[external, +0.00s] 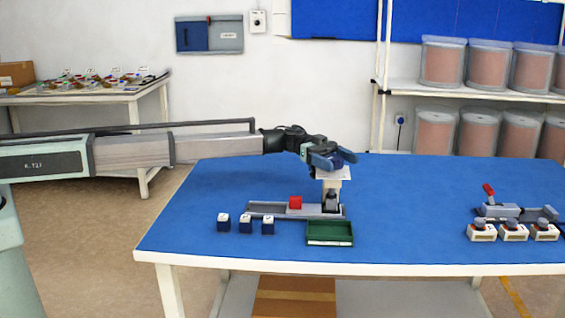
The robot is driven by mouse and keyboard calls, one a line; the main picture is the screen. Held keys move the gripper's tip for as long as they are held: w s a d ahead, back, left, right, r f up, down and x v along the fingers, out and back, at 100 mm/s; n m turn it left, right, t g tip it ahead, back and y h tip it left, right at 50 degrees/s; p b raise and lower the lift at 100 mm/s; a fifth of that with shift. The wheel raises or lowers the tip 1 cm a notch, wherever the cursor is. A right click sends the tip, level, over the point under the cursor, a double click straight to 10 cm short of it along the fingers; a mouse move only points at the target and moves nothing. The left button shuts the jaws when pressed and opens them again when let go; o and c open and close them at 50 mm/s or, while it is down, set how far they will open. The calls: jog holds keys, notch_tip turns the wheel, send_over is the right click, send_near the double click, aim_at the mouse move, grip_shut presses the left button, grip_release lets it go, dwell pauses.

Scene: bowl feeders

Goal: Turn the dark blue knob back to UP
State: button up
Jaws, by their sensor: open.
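My gripper (336,161) is at the top of a pale post (331,187) with a white plate (333,173). The post rises from the right end of a grey feeder (268,208) on the blue table. Dark blue shapes show at the gripper, just above the plate. I cannot tell which are fingers and which may be the dark blue knob, nor whether they touch. The knob's pointing direction and the UP mark cannot be read. The gripper is open.
Three dark blue boxes with white tops (246,224) stand front left. A green tray (330,232) lies in front. At right are a red-levered feeder (512,212) and three white boxes with dark knobs (513,232). The table between is clear.

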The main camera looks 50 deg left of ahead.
jog(key=shift+c, duration=0.3)
jog(key=c, duration=0.9)
jog(key=shift+s+n+t, duration=0.1)
jog(key=shift+n+t, duration=0.2)
jog(key=shift+t, duration=0.1)
jog(key=n+t, duration=0.1)
jog(key=t, duration=0.1)
jog(key=shift+n+t, duration=0.4)
jog(key=n+t, duration=0.1)
jog(key=t, duration=0.1)
jog(key=n+t+y, duration=0.1)
jog(key=t, duration=0.1)
jog(key=shift+w+n, duration=0.2)
jog(key=shift+n, duration=0.2)
jog(key=n+t+y, duration=0.1)
jog(key=t, duration=0.1)
jog(key=n+t+y, duration=0.2)
jog(key=t, duration=0.1)
jog(key=w+n+t+y, duration=0.1)
jog(key=n+t, duration=0.1)
jog(key=shift+a+y, duration=0.25)
jog(key=shift+y, duration=0.15)
jog(key=shift+w+n+t, duration=0.1)
jog(key=shift+n+t, duration=0.3)
